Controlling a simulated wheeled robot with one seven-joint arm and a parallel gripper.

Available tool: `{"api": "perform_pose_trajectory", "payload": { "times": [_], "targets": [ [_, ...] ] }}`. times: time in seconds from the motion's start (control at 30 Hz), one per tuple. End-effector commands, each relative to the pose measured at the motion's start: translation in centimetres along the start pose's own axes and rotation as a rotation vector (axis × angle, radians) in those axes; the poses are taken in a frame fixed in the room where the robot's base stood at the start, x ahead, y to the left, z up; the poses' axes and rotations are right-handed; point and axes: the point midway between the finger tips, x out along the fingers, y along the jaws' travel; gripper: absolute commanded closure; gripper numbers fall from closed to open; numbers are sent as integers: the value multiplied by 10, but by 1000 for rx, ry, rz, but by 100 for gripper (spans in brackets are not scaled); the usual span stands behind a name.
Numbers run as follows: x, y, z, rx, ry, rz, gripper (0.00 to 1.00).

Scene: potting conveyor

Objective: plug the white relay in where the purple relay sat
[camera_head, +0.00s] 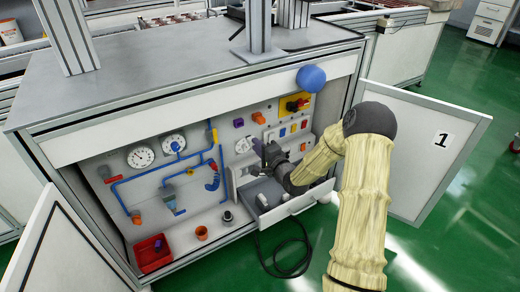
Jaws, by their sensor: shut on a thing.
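My gripper (262,153) is in front of the right part of the cabinet's back panel, above the open drawer. It is shut on a small pale piece (257,146) that looks like the white relay; its outline is hard to make out. The gripper and arm hide part of the panel behind them, and no empty socket can be made out. A small purple piece (157,244) lies in the red bin (153,262) at the lower left. Another purple piece (238,123) sits on the panel, up and left of my gripper.
The grey drawer (298,204) stands open below my gripper. A row of small coloured pieces (293,128) and a yellow switch box (295,104) are on the panel to the right. Gauges (141,156) and blue pipes are left. Open doors (420,148) flank the cabinet.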

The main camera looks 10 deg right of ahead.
Motion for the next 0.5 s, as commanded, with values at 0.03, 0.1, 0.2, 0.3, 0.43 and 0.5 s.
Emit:
{"api": "perform_pose_trajectory", "payload": {
  "times": [0.03, 0.1, 0.2, 0.3, 0.43, 0.5],
  "targets": [
    [-3, -3, -2, -2, 10, -22, 100],
    [-5, -8, -4, -1, 18, -39, 100],
    [-6, -10, -5, 0, 20, -44, 100],
    [-5, -10, -5, 0, 19, -43, 100],
    [-5, -10, -5, 0, 19, -43, 100],
    [-4, -10, -5, 0, 18, -42, 100]
  ]
}}
